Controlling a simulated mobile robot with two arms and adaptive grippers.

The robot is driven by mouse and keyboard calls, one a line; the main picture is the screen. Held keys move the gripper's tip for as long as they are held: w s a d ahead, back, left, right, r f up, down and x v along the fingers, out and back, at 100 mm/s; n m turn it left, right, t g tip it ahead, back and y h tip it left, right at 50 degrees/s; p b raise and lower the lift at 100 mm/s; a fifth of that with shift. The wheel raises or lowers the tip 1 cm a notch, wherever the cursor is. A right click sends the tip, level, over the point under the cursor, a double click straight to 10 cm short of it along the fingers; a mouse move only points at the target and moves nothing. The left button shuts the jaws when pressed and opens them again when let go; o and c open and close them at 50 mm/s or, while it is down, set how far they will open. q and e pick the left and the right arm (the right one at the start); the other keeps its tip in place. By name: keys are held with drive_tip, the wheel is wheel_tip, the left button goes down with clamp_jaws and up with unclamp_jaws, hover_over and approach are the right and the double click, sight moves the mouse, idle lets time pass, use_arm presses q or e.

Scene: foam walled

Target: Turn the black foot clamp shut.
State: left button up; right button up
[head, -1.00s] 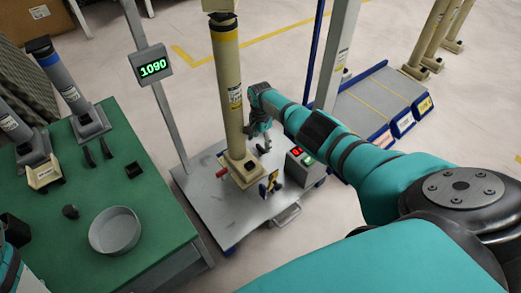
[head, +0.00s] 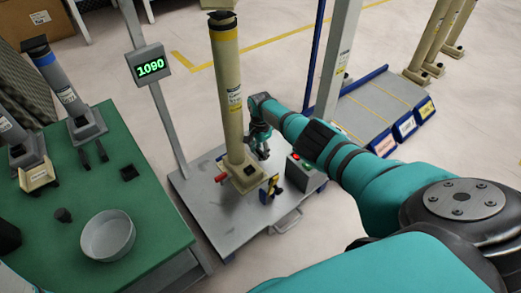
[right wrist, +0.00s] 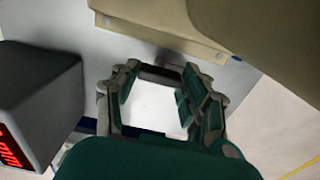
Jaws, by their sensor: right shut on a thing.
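A tall beige column (head: 228,95) with a square foot (head: 244,172) stands on the grey platform (head: 213,217). My right gripper (head: 263,150) is low beside the column, behind and right of its foot. In the right wrist view my right gripper (right wrist: 160,85) has its two fingers on either side of a dark bar (right wrist: 160,74), which appears to be the black foot clamp. The fingers hide most of this clamp in the head view. A red handle (head: 221,178) sticks out at the foot's left, and a yellow and blue piece (head: 270,188) stands at its front. My left gripper is out of view.
A dark box with a red display (head: 298,170) stands close to the right of my gripper; it also shows in the right wrist view (right wrist: 40,100). A grey post carries a 1090 display (head: 150,67). A green table (head: 140,215) with a round dish (head: 108,237) is at left.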

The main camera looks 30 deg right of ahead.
drive_tip(key=shift+c, duration=1)
drive_tip(key=shift+n, duration=0.3)
drive_tip(key=n, duration=0.3)
drive_tip(key=shift+n, duration=0.3)
drive_tip(key=n, duration=0.4)
drive_tip(key=shift+n, duration=0.3)
drive_tip(key=n, duration=0.9)
drive_tip(key=shift+n, duration=0.3)
